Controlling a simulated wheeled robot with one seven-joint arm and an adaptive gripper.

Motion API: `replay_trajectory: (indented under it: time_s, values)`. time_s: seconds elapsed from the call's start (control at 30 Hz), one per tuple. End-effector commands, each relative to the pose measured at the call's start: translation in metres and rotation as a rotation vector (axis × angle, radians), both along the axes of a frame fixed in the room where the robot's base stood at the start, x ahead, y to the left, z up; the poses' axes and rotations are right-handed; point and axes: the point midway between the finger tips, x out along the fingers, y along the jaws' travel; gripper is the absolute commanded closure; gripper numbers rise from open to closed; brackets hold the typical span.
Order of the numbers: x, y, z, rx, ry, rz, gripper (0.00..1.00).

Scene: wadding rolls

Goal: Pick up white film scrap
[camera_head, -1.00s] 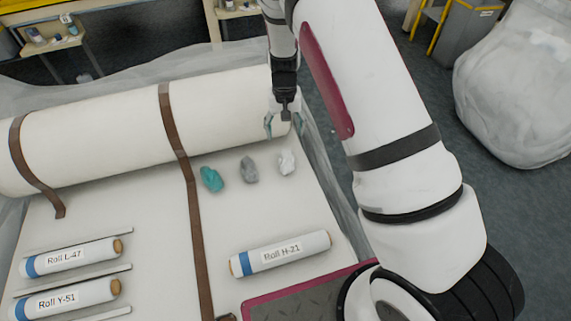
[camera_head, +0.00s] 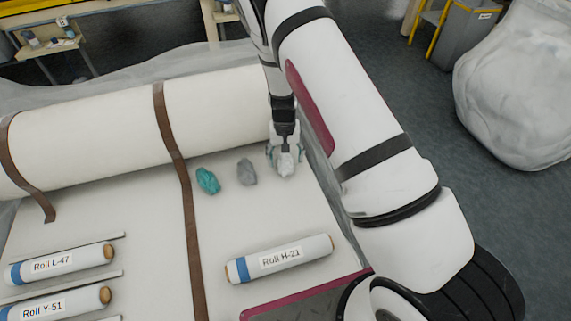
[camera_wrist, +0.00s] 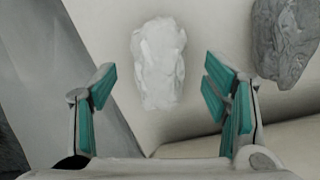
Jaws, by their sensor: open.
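The white film scrap (camera_head: 288,163) is a small crumpled piece lying on the pale bed surface, at the right end of a row of scraps. My gripper (camera_head: 285,155) is right above and behind it in the head view and partly covers it. In the wrist view the scrap (camera_wrist: 158,63) lies ahead of and between the two teal-padded fingers of my open gripper (camera_wrist: 160,90). Neither finger touches it there, and nothing is between the pads.
A grey scrap (camera_head: 247,172) lies just left of the white one, with a teal scrap (camera_head: 208,181) further left. A large white roll (camera_head: 100,130) with brown straps lies behind. Roll H-21 (camera_head: 280,258) is in front. A wrapped bale (camera_head: 520,90) stands at the right.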

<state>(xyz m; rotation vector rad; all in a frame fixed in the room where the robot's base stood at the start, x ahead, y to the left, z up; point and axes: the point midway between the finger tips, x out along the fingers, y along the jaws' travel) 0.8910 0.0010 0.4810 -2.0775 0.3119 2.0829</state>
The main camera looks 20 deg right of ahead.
Motion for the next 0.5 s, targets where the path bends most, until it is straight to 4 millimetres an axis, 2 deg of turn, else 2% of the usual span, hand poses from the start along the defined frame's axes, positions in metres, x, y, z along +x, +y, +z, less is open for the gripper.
replay_trajectory:
  time_s: [0.03,0.17,0.4,0.43,0.5]
  values:
    - [-0.002,0.0,-0.012,0.0,0.003,-0.001,0.31]
    - [-0.001,-0.001,-0.027,-0.001,0.0,0.0,0.31]
    - [-0.001,0.0,-0.028,0.0,0.0,0.0,0.31]
    - [-0.001,0.0,-0.028,0.0,0.0,0.0,0.36]
    - [-0.001,-0.001,-0.028,0.0,0.0,0.0,0.52]
